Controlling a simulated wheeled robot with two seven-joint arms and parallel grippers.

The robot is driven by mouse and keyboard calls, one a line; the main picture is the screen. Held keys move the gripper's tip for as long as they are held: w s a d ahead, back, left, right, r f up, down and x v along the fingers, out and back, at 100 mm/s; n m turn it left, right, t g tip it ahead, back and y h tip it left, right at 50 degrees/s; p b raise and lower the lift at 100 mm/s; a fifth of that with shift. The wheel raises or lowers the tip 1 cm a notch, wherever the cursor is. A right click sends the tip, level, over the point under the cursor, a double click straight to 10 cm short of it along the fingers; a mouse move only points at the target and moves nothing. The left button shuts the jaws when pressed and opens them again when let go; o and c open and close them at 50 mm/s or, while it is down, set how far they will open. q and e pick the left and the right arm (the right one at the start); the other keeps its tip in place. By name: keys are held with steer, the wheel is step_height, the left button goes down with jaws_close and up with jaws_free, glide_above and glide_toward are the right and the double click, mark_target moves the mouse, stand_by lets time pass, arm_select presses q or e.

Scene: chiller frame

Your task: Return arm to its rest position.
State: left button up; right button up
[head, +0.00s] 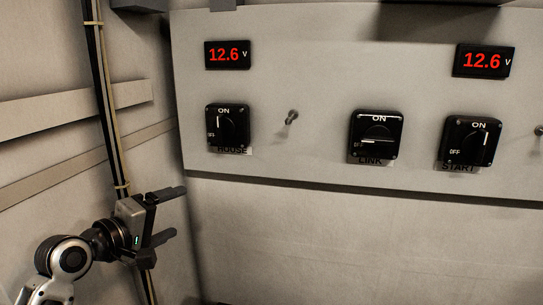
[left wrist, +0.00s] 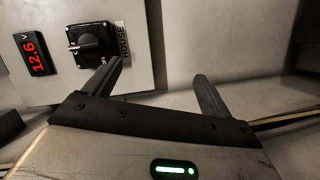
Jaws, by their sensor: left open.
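My left gripper (head: 176,214) is at the lower left in the head view, open and empty, with its fingers pointing right. It is below and left of the panel (head: 300,85), apart from it. In the left wrist view its two fingers (left wrist: 163,88) are spread with nothing between them. The HOUSE switch (head: 228,127) is a black rotary knob on the panel; it also shows in the left wrist view (left wrist: 90,45) beyond one finger. The LINK switch (head: 376,137) has its handle lying level. The START switch (head: 473,142) has its handle near upright. My right gripper is not in view.
Two red displays read 12.6 V, one on the left (head: 227,55) and one on the right (head: 484,61). A small toggle (head: 290,117) sticks out beside the HOUSE switch. Cables (head: 108,110) run down the left wall behind my left arm. The space below the panel is clear.

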arm_select(q)
steer(key=s+d+f+m+g+y, duration=0.15)
steer(key=s+f, duration=0.25)
steer(key=f, duration=0.5)
steer(key=s+d+f+m+y, duration=0.1)
steer(key=s+d+f+m, duration=0.15)
steer(key=s+f, duration=0.45)
steer(key=s+d+f+m+g+y, duration=0.1)
steer(key=s+d+f+m+g, duration=0.1)
steer(key=s+f+m, duration=0.6)
steer(key=s+d+f, duration=0.1)
steer(key=s+f, duration=0.4)
steer(key=s, duration=0.2)
steer(key=shift+f, duration=0.4)
steer(key=shift+d+y, duration=0.1)
steer(key=shift+y, duration=0.15)
